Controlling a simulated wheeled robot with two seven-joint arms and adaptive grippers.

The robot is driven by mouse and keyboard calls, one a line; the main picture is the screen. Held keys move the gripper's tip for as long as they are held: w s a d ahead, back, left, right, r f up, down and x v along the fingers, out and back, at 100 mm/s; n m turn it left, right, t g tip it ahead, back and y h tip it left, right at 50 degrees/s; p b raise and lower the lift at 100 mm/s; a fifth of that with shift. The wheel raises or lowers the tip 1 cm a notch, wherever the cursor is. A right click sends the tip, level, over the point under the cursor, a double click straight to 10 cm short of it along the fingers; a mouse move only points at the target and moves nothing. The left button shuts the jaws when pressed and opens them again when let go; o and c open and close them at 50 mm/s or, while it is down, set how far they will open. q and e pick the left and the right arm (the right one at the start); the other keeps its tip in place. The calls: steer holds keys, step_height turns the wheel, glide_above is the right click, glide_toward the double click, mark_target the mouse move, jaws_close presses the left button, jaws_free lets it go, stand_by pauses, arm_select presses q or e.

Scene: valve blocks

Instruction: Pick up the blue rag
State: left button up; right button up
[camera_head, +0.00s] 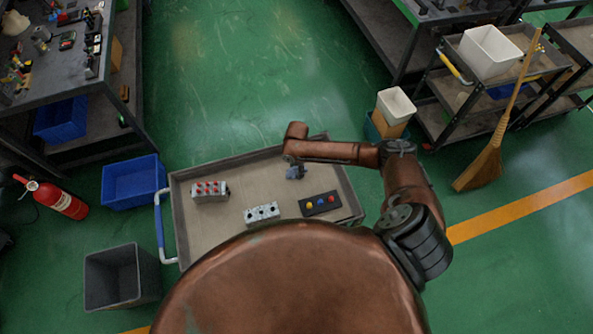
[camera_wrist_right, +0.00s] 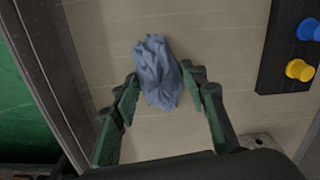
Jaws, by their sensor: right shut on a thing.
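The blue rag (camera_head: 296,173) is a small crumpled grey-blue cloth over the right part of the cart top, below my right gripper (camera_head: 291,161) in the head view. In the right wrist view the rag (camera_wrist_right: 158,72) sits between the green-padded fingertips of my right gripper (camera_wrist_right: 160,85), which are shut on it. I cannot tell whether the rag touches the cart top. My left gripper is not in view.
The cart (camera_head: 181,222) holds a block with red knobs (camera_head: 210,191), a silver valve block (camera_head: 262,213) and a black block with coloured buttons (camera_head: 320,204). A blue bin (camera_head: 131,182) and a grey bin (camera_head: 121,277) stand to its left.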

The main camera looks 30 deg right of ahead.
steer(key=shift+r, duration=0.6)
steer(key=s+a+r, duration=0.3)
steer(key=a+r, duration=0.8)
steer(key=a, duration=0.2)
steer(key=shift+s+a+r, duration=0.25)
steer(key=shift+s+r, duration=0.1)
steer(key=shift+r, duration=0.05)
